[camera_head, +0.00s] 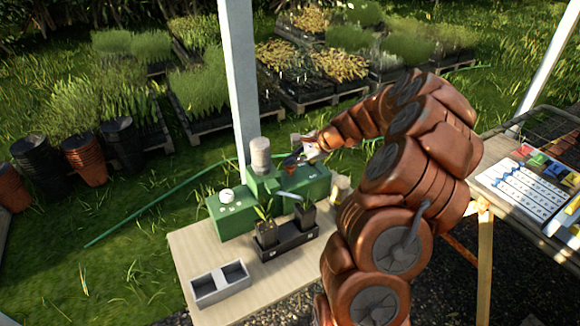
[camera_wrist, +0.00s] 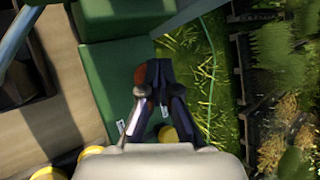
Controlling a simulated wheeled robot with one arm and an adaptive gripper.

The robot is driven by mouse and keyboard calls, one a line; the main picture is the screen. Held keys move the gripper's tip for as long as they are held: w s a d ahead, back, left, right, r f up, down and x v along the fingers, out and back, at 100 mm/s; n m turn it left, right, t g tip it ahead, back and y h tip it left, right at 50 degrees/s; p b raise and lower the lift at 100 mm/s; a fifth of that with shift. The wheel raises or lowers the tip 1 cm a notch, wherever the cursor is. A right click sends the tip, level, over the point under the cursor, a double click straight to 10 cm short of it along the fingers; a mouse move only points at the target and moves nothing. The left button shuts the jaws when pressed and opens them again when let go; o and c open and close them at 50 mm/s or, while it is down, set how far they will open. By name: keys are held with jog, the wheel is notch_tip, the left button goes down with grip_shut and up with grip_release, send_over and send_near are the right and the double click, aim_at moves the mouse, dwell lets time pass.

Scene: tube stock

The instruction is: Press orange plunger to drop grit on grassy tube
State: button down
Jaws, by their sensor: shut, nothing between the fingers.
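A green machine (camera_head: 234,213) stands on the table with a pale cylindrical hopper (camera_head: 261,155) on top. The orange plunger (camera_wrist: 141,76) shows in the wrist view on the machine's green top, partly hidden behind a finger. My gripper (camera_head: 291,160) is over the right part of the machine, its fingers shut and empty; in the wrist view the closed fingertips (camera_wrist: 159,64) are beside the plunger, and I cannot tell whether they touch it. The grassy tube (camera_head: 267,233) stands upright in a black holder (camera_head: 289,246) before the machine, left of another dark tube (camera_head: 305,215).
A grey two-compartment bin (camera_head: 219,286) sits at the table's (camera_head: 185,250) front left. A white post (camera_head: 238,80) rises behind the machine. A second bench (camera_head: 520,195) with labelled strips stands at right. Plant pallets (camera_head: 300,95) fill the grass behind.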

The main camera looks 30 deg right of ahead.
aim_at(292, 167)
jog(key=shift+f, duration=0.6)
dwell(0.6)
jog(key=shift+r, duration=0.1)
jog(key=shift+r+p, duration=0.4)
jog(key=shift+r, duration=0.75)
jog(key=shift+r+p, duration=1.4)
jog(key=shift+r, duration=1.15)
